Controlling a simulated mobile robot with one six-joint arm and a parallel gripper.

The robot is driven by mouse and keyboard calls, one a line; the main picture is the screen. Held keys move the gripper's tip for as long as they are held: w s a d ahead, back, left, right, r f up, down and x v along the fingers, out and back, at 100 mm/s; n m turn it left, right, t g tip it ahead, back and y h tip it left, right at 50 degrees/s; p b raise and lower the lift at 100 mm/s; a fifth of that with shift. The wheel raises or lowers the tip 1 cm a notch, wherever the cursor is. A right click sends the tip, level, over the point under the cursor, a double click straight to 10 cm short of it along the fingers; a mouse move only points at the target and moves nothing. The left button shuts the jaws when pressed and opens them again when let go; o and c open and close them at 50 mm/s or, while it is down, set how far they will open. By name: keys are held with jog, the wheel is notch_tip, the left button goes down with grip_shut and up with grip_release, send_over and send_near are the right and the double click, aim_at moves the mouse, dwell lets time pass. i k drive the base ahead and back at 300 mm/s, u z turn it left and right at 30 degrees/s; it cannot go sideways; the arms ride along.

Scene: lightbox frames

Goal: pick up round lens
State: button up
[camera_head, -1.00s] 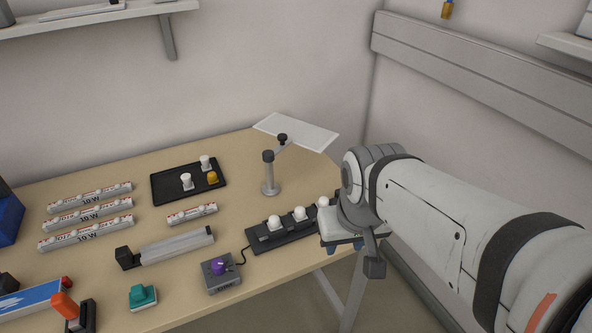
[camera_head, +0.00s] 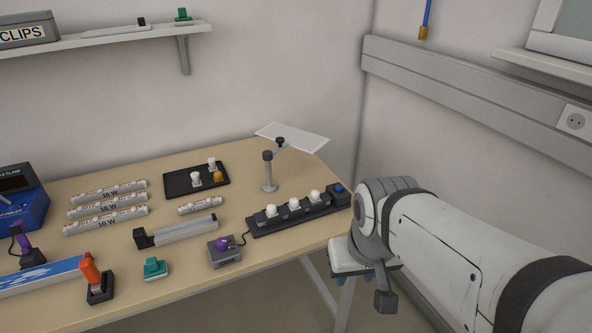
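No item is plainly marked as the round lens, and I cannot tell which one it is. Round white domes (camera_head: 294,204) stand in a row on a black strip (camera_head: 312,219) near the table's right edge. A blue round-topped piece (camera_head: 338,188) is at the strip's right end. A black tray (camera_head: 178,190) behind holds two white pieces (camera_head: 212,164) and a yellow piece (camera_head: 219,176). My gripper (camera_head: 355,276) points down just off the table's right edge, apart from the strip. Its fingertips are mostly hidden behind its own body, so its opening does not show.
A lamp-like post (camera_head: 269,172) stands behind the strip. A grey box with a purple knob (camera_head: 222,244), a teal button (camera_head: 155,266), an orange-handled switch (camera_head: 91,274), a grey bar (camera_head: 180,232) and several white tubes (camera_head: 108,198) lie to the left. A wall rail (camera_head: 450,87) runs at right.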

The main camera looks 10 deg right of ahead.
aim_at(314, 196)
jog(key=z, duration=0.1)
jog(key=i, duration=0.95)
jog(key=u, duration=0.1)
